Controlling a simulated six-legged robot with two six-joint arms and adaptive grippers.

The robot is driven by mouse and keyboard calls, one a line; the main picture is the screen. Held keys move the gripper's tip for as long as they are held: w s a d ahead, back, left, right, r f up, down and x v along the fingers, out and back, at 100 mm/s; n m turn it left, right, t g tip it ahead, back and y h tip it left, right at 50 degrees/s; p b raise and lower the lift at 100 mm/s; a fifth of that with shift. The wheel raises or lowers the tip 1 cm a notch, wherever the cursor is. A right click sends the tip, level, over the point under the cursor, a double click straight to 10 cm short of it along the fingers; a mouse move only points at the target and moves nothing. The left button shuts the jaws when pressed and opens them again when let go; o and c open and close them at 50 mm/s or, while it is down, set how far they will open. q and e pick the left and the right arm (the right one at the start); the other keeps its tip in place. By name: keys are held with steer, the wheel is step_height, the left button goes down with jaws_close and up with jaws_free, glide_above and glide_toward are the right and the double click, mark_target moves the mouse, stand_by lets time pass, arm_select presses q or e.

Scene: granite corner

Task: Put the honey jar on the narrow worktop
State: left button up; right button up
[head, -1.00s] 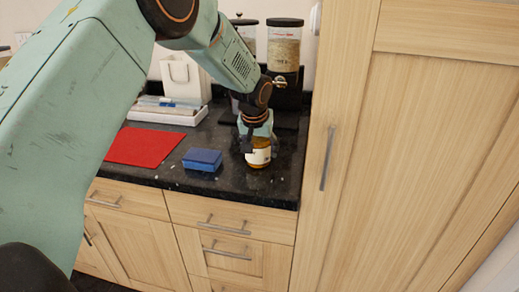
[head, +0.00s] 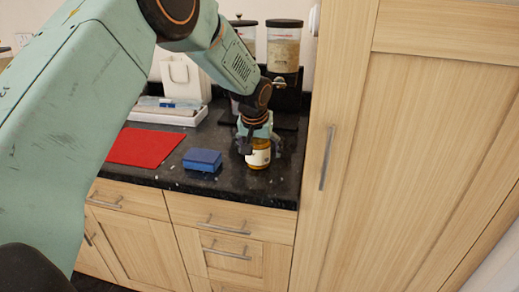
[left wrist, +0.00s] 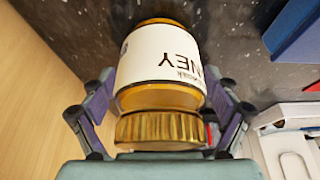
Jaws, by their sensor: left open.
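The honey jar (head: 259,156) stands upright on the black granite worktop (head: 225,186), near its right end by the tall cupboard. It has a gold lid, a white label and amber contents. In the left wrist view the jar (left wrist: 162,65) lies between the two fingers, lid nearest the camera. My left gripper (head: 258,147) is at the jar from above and behind, partly hiding its top. In the left wrist view the fingers of the left gripper (left wrist: 160,118) are spread on both sides of the lid, with small gaps. My right gripper is out of view.
A blue box-like block (head: 202,160) and a red mat (head: 145,147) lie left of the jar. Food dispensers (head: 284,50) stand behind it. A white tray (head: 165,115) and white bag (head: 184,80) are at the back left. The tall cupboard (head: 420,150) bounds the right.

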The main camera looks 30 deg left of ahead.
arm_select(q)
steer(key=shift+r, duration=0.25)
steer(key=p+v, duration=0.1)
steer(key=v, duration=1)
steer(key=shift+s+r, duration=0.15)
steer(key=shift+r, duration=0.25)
